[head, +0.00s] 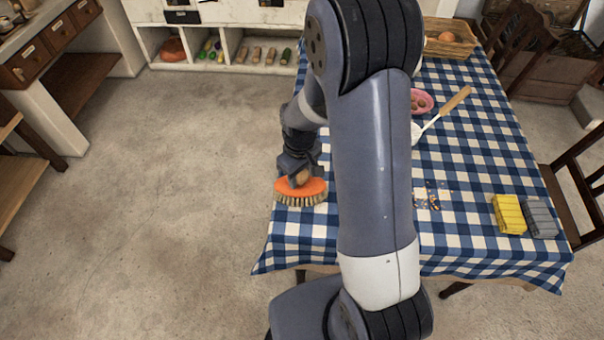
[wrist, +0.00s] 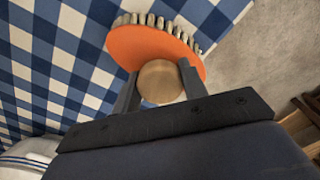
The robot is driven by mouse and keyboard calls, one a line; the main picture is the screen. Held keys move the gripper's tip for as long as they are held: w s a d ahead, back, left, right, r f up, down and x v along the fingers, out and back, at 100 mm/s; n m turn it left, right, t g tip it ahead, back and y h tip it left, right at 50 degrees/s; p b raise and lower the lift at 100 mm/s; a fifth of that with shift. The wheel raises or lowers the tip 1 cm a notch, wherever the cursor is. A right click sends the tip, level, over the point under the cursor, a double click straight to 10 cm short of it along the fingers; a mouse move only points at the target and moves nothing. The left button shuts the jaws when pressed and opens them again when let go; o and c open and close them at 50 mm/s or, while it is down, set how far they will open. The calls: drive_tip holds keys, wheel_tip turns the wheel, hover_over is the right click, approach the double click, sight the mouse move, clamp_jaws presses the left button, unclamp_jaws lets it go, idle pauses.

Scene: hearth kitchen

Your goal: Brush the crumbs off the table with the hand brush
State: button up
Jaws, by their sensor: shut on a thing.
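The hand brush (head: 302,192) has an orange body, pale bristles and a round wooden knob. It is at the left edge of the table (head: 480,170), which has a blue and white checked cloth. My gripper (head: 298,172) is shut on the brush's knob from above. In the wrist view the two fingers (wrist: 158,88) flank the wooden knob, with the orange brush (wrist: 140,45) beyond them. The bristles point down at the cloth; I cannot tell whether they touch it. Crumbs (head: 433,198) lie on the cloth right of my arm, which may hide more of them.
A yellow block (head: 508,214) and a grey block (head: 539,218) are at the table's right front. A pink bowl (head: 421,101), a ladle with a wooden handle (head: 452,104) and a wicker tray (head: 450,38) are farther back. Chairs stand at the right. The floor left of the table is clear.

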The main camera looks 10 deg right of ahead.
drive_tip(key=shift+w+a, duration=0.1)
drive_tip(key=shift+a, duration=0.25)
drive_tip(key=r+p, duration=0.1)
drive_tip(key=r, duration=0.1)
drive_tip(key=r+p, duration=0.2)
drive_tip(key=shift+w+a+r, duration=0.1)
drive_tip(key=shift+a+r, duration=0.1)
drive_tip(key=shift+r, duration=0.2)
drive_tip(key=shift+r+p, duration=1.2)
drive_tip(key=shift+r, duration=0.55)
